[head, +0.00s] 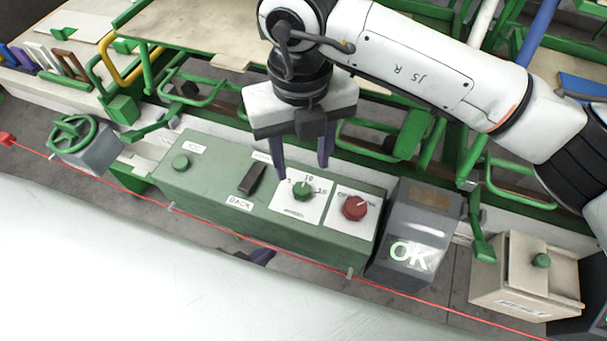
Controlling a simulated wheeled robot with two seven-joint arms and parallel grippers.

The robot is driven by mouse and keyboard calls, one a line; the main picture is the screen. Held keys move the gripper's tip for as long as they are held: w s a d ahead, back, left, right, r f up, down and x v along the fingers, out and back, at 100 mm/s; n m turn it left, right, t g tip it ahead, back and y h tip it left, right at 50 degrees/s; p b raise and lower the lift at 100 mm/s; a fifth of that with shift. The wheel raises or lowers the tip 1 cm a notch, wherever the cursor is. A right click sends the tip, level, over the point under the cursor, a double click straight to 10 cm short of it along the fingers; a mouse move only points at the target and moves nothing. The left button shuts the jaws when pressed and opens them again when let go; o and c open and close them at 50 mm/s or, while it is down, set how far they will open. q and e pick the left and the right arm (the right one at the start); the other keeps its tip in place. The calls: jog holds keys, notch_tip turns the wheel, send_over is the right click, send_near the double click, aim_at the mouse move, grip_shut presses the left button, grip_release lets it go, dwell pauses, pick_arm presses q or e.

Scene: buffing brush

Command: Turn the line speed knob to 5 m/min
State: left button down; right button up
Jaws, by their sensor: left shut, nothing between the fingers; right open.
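A green box-shaped control panel (225,206) carries a small green knob (303,191) on a white plate with a scale; "10" shows at the top of it. The knob's exact pointing is too small to read. A red knob (354,208) sits on a white plate to its right. My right gripper (304,172) is open and empty above the panel, its fingers pointing down just behind and to the left of the green knob. My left gripper (257,257) is shut and empty, low in front of the panel, mostly hidden by a large white surface.
A grey box with a lit "OK" screen (411,255) stands right of the panel. A red line (290,255) runs along the panel's front. A green handwheel (72,134) is at left.

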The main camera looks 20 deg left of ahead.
aim_at(302, 188)
pick_arm(q)
jog(key=shift+s+r, duration=0.1)
jog(key=shift+r, duration=0.1)
pick_arm(e)
notch_tip(302, 188, down, 8)
jog(key=shift+r, duration=0.1)
pick_arm(q)
jog(key=shift+a, duration=0.1)
pick_arm(e)
jog(key=shift+c, duration=0.6)
jog(key=c, duration=1)
jog(key=shift+o, duration=0.3)
jog(key=shift+f+n+b, duration=0.2)
jog(key=shift+n+b, duration=0.7)
jog(key=shift+b, duration=0.15)
jog(key=n+b, duration=0.2)
jog(key=b, duration=0.1)
jog(key=n+b, duration=0.5)
jog(key=shift+n, duration=0.3)
pick_arm(q)
notch_tip(302, 188, down, 8)
jog(key=d+b, duration=0.1)
jog(key=shift+w+d+h, duration=0.3)
jog(key=shift+w, duration=0.1)
pick_arm(e)
jog(key=shift+r+n, duration=0.2)
jog(key=shift+n, duration=1)
pick_arm(q)
jog(key=shift+w+f+b, duration=0.1)
jog(key=shift+b, duration=0.25)
